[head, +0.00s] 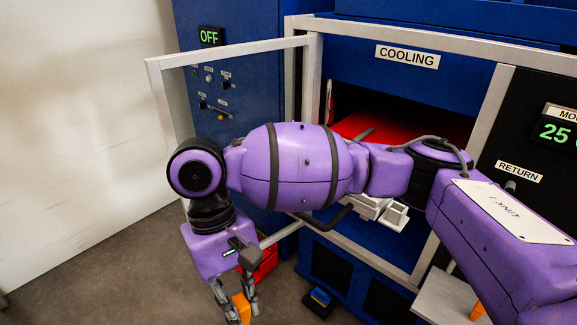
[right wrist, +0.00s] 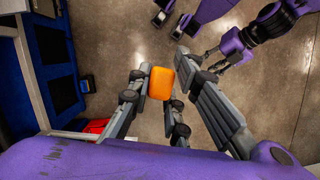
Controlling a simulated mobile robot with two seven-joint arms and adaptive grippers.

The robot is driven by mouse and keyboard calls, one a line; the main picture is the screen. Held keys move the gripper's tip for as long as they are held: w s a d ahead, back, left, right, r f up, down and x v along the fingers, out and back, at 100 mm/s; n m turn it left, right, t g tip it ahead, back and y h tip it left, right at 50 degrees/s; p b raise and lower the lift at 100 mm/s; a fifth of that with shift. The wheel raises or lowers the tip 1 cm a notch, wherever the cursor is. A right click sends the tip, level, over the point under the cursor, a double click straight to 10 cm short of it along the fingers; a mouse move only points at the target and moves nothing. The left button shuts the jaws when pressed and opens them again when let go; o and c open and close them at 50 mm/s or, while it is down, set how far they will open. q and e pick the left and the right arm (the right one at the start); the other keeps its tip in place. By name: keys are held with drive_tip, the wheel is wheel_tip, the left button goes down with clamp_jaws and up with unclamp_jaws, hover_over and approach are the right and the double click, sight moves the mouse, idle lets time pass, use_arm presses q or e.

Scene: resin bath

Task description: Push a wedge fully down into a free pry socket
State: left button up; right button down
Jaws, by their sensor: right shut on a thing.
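An orange wedge (head: 242,307) is held by my right gripper (head: 234,306), low at the left of the machine. In the right wrist view the orange block (right wrist: 160,83) sits between the gripper's grey fingers (right wrist: 158,100), clear of the floor. My left gripper (right wrist: 203,62) shows at the upper right of the right wrist view; its jaw state is unclear. It is not in the head view. White blocks (head: 392,214) stand at the machine's front opening, partly hidden behind my right arm. I cannot make out a pry socket.
The blue machine's COOLING bay (head: 405,105) has a red interior (head: 390,124). A pale frame (head: 232,49) surrounds it. Another orange piece (head: 478,312) is by a pale shelf (head: 444,297). Floor at left is open.

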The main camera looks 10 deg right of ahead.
drive_tip(key=s+r+m+t+y, duration=0.3)
drive_tip(key=r+m, duration=0.5)
drive_tip(key=m, duration=0.6)
drive_tip(key=s+r+m+t+y, duration=0.2)
drive_tip(key=r+m, duration=0.7)
drive_tip(key=m, duration=0.5)
drive_tip(key=w+d+f+m, duration=0.1)
drive_tip(key=w+d+m, duration=0.1)
drive_tip(key=d, duration=0.5)
drive_tip(key=w+d+m+t, duration=0.1)
drive_tip(key=w+d+m, duration=0.1)
drive_tip(key=w+d, duration=0.2)
drive_tip(key=d, duration=0.3)
drive_tip(key=shift+w+d+f+t+h, duration=0.15)
drive_tip(key=shift+d+f+t+h, duration=0.15)
drive_tip(key=shift+d+f, duration=0.05)
